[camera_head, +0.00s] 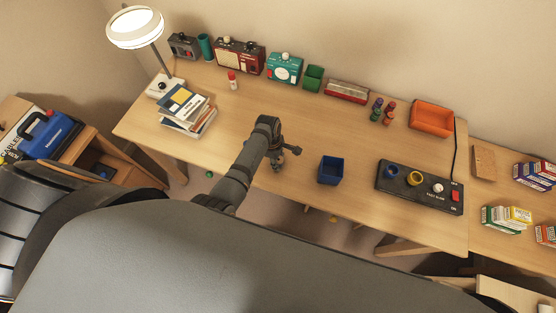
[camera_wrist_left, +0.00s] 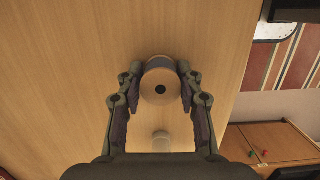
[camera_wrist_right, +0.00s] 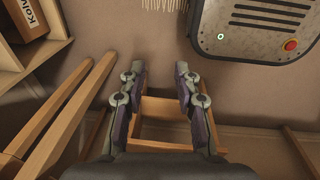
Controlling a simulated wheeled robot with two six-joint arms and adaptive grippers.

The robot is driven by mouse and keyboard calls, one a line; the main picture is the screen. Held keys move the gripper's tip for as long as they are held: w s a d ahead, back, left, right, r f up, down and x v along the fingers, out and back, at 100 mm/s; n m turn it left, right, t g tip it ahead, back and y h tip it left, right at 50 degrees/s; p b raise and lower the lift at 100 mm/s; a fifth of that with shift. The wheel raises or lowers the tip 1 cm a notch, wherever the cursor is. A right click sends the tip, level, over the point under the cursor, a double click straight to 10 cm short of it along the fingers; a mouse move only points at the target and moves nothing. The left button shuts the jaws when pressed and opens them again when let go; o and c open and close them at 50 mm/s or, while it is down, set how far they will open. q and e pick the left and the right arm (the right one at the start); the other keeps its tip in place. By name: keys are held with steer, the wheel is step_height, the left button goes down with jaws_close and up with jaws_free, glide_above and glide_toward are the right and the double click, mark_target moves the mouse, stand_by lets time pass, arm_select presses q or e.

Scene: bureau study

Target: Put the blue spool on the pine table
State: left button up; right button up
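My left gripper (camera_head: 283,157) is over the front part of the long pale wooden table (camera_head: 300,120). In the left wrist view, its fingers (camera_wrist_left: 160,72) stand on both sides of a spool-like cylinder (camera_wrist_left: 160,88) with a dark centre hole, and seem to touch it. It looks grey-brown there, not clearly blue. A pale cylinder (camera_wrist_left: 162,141) shows below it.
A dark blue bin (camera_head: 331,170) stands right of my left gripper, before the black control box (camera_head: 420,196). The table's middle is mostly clear.

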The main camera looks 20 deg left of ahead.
arm_select(q)
steer(key=shift+o, duration=1.4)
steer(key=shift+r, duration=0.15)
step_height(320, 180, up, 12)
steer(key=a, duration=0.1)
steer(key=shift+a, duration=0.4)
arm_select(e)
steer(key=shift+w+r, duration=0.15)
steer(key=shift+w, duration=0.5)
